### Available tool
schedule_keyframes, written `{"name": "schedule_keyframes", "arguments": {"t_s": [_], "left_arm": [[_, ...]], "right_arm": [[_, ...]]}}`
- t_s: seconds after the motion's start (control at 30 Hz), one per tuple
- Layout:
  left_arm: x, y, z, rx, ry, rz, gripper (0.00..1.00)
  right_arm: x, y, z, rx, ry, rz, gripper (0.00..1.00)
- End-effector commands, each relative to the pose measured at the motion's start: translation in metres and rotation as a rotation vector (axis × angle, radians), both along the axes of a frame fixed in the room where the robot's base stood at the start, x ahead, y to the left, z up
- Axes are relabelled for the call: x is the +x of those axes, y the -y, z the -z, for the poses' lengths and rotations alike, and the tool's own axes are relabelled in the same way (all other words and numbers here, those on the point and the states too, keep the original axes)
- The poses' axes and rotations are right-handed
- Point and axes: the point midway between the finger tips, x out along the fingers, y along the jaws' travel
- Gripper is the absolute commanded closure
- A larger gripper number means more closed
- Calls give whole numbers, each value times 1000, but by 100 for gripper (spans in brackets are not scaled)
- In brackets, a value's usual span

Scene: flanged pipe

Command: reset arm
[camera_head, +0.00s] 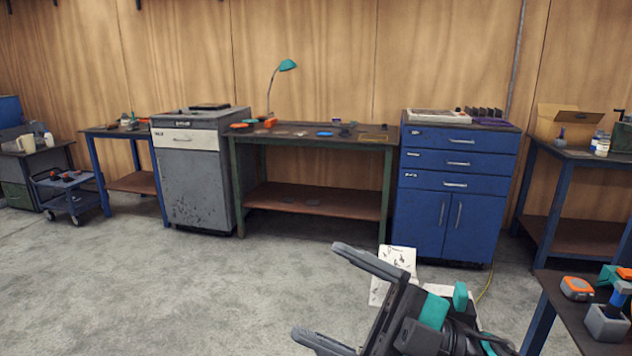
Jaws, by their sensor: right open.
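My right gripper (335,298) shows at the bottom of the head view, right of the middle. Its two dark fingers are spread wide apart and point left, with nothing between them. Teal parts show on its wrist. It is in the air in front of the grey floor. My left gripper is not in the picture. No flanged pipe can be made out in this view.
A table corner (556,295) with an orange tape measure (577,288) is close at the lower right. A blue cabinet (455,215), a workbench (315,139) and a grey cabinet (195,180) line the wooden wall. The concrete floor (200,290) is clear at left.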

Motion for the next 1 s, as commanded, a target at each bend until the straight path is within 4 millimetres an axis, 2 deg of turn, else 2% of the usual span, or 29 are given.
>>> {"name": "schedule_keyframes", "arguments": {"t_s": [0.1, 0.17, 0.27, 0.3, 0.37, 0.4, 0.47, 0.5, 0.6, 0.7, 0.8, 1.0], "left_arm": [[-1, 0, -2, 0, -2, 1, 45], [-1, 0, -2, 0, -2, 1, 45], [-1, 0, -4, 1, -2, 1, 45], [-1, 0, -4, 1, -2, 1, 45], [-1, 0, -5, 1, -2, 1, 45], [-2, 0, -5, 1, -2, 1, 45], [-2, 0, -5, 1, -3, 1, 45], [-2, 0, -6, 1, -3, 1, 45], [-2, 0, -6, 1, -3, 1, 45], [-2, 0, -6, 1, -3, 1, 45], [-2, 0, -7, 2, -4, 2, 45], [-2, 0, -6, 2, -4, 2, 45]], "right_arm": [[35, 24, 36, 130, -245, 242, 13], [49, 41, 64, 166, -375, 370, 13], [60, 70, 124, 185, -606, 576, 13], [60, 82, 150, 179, -700, 650, 13], [53, 98, 190, 160, -833, 752, 13], [46, 107, 216, 140, -919, 810, 13], [30, 119, 252, 102, -1041, 887, 13], [18, 127, 275, 78, -1118, 931, 13], [-15, 141, 322, 10, -1287, 1014, 13], [-44, 149, 352, -42, -1407, 1061, 13], [-61, 153, 368, -77, -1474, 1083, 13], [-66, 154, 373, -86, -1493, 1090, 13]]}}
